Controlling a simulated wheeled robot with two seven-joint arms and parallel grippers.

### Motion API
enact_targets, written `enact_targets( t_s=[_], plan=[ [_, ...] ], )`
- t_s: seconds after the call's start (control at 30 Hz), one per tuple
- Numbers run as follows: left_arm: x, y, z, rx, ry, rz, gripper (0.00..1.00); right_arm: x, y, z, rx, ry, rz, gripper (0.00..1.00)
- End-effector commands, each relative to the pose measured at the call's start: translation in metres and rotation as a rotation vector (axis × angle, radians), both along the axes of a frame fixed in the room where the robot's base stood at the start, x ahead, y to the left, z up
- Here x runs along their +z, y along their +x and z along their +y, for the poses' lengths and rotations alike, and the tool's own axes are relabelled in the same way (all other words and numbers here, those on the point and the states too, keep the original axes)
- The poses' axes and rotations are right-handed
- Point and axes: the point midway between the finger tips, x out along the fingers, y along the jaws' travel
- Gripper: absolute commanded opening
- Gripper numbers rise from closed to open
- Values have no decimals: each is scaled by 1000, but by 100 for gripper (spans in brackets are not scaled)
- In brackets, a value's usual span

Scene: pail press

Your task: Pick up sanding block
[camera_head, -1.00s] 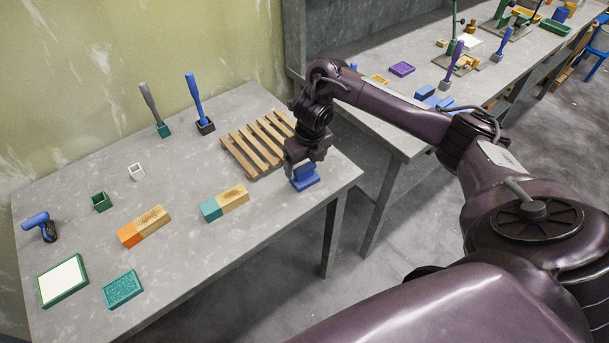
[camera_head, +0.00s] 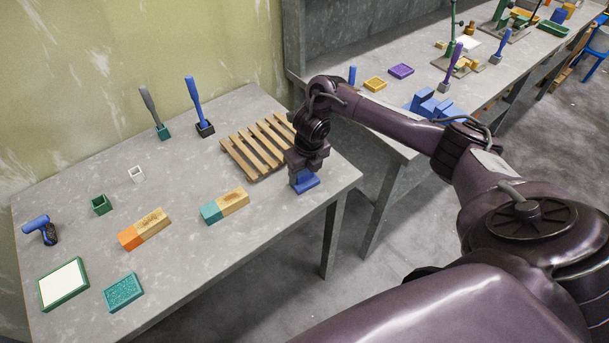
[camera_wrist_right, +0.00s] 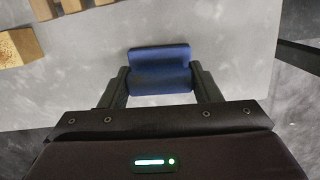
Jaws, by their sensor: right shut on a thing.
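The sanding block is the blue block (camera_head: 304,182) near the right corner of the grey table, with a flat base and a raised grip. My right gripper (camera_head: 303,169) comes down over it from above and is shut on its raised part. In the right wrist view the blue block (camera_wrist_right: 160,70) sits between the two dark fingers of my right gripper (camera_wrist_right: 160,86), one on each side. I cannot tell whether its base still touches the table. My left gripper is not in view.
A wooden slatted rack (camera_head: 260,146) lies just left of the gripper. A teal and wood block (camera_head: 225,206) and an orange and wood block (camera_head: 145,229) lie farther left. The table's right edge (camera_head: 345,188) is close. A second bench (camera_head: 400,145) stands behind my arm.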

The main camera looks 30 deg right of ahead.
Motion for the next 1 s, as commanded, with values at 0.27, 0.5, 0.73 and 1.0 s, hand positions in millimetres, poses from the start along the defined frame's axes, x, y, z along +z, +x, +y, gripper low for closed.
enact_targets(
  t_s=[0.27,0.5,0.73,1.0],
  plan=[
    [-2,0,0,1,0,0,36,9,1,0,-1,1,-2,33],
    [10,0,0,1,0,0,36,61,3,-1,2,-3,-9,33],
    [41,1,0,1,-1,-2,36,131,2,-1,1,-3,-7,33],
    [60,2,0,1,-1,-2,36,182,1,0,0,-1,-3,33]
  ],
)
